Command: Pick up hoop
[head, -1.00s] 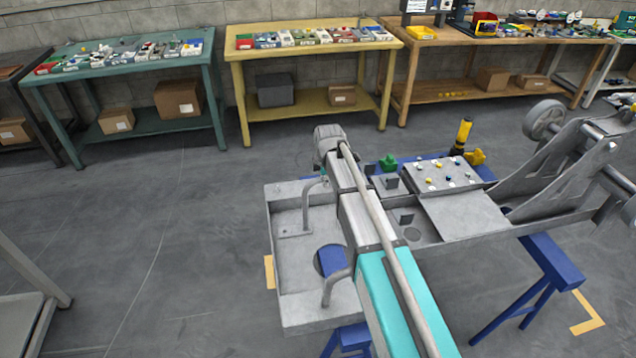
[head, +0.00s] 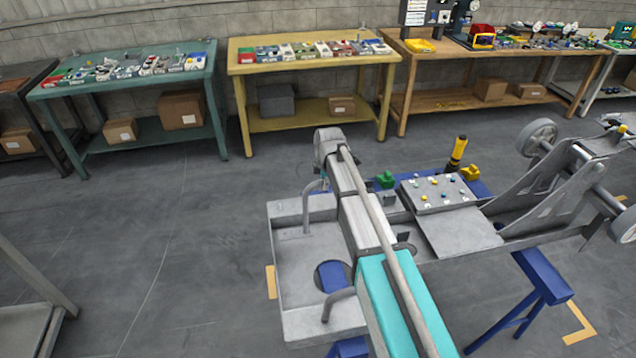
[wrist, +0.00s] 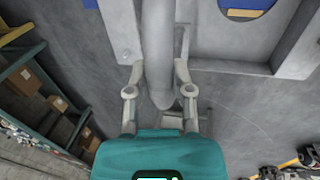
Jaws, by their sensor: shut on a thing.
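The hoop (head: 307,208) is a bent grey tube over the left tray of the chassis (head: 292,290). One curved leg shows at the tray's far side and another near its front; my arm hides the middle. In the wrist view the hoop's thick tube (wrist: 158,55) runs down the picture and lies between the two fingers of my gripper (wrist: 160,88), which are shut on it. The gripper's teal body is below. In the head view my gripper is mostly hidden. Whether the legs touch the tray floor is unclear.
A round hole with blue showing is in the tray floor. A raised panel with several coloured knobs (head: 437,193) and a yellow and black tool (head: 457,152) are right of my arm. Wheels stand farther right. Teal (head: 130,75), yellow (head: 312,62) and wooden benches line the wall.

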